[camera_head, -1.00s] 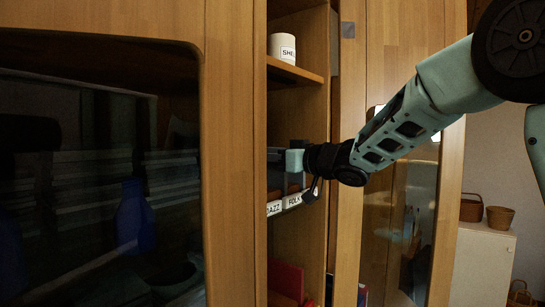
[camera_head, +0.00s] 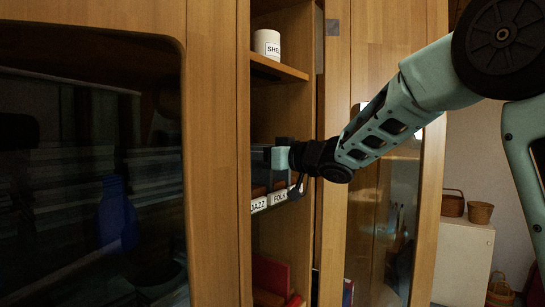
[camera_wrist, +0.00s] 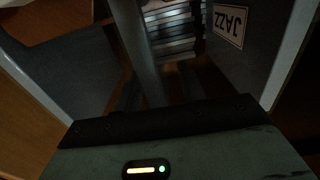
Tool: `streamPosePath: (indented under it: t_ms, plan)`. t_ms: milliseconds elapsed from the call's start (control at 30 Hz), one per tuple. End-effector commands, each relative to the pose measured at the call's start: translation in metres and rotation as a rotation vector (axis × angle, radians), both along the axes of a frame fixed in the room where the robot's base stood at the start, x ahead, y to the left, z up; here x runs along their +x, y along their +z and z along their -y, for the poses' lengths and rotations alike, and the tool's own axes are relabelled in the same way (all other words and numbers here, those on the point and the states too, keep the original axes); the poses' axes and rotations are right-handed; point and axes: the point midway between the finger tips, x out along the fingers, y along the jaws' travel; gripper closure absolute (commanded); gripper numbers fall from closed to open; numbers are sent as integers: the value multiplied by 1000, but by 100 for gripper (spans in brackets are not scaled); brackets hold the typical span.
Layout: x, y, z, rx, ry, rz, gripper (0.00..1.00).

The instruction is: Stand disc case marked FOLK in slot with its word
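My gripper (camera_head: 266,156) reaches into the open cabinet bay, just above the shelf edge with the FOLK label (camera_head: 279,198) and the JAZZ label (camera_head: 259,205). The cabinet upright hides part of my gripper in the head view. In the wrist view, a JAZZ label (camera_wrist: 230,24) shows upside down on a dark grey upright face at the right. Another dark grey upright face (camera_wrist: 65,65) stands at the left, with a narrow grey bar (camera_wrist: 137,45) between them. No disc case marked FOLK can be made out. The finger opening is too dark to judge.
A white mug marked SHE-something (camera_head: 266,44) stands on the upper shelf (camera_head: 280,68). Red items (camera_head: 271,275) lie lower in the bay. Glass-fronted cabinet doors flank the bay. Baskets (camera_head: 480,212) sit on a white cabinet (camera_head: 463,255) at the right.

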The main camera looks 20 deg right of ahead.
Motion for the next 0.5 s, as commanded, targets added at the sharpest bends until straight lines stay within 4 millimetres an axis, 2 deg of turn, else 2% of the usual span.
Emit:
streamPosePath:
  t_ms: [167, 500]
  plan:
    - [-18, -2, 14, 1, -3, 3, 60]
    - [-82, -2, 61, 2, -4, 4, 60]
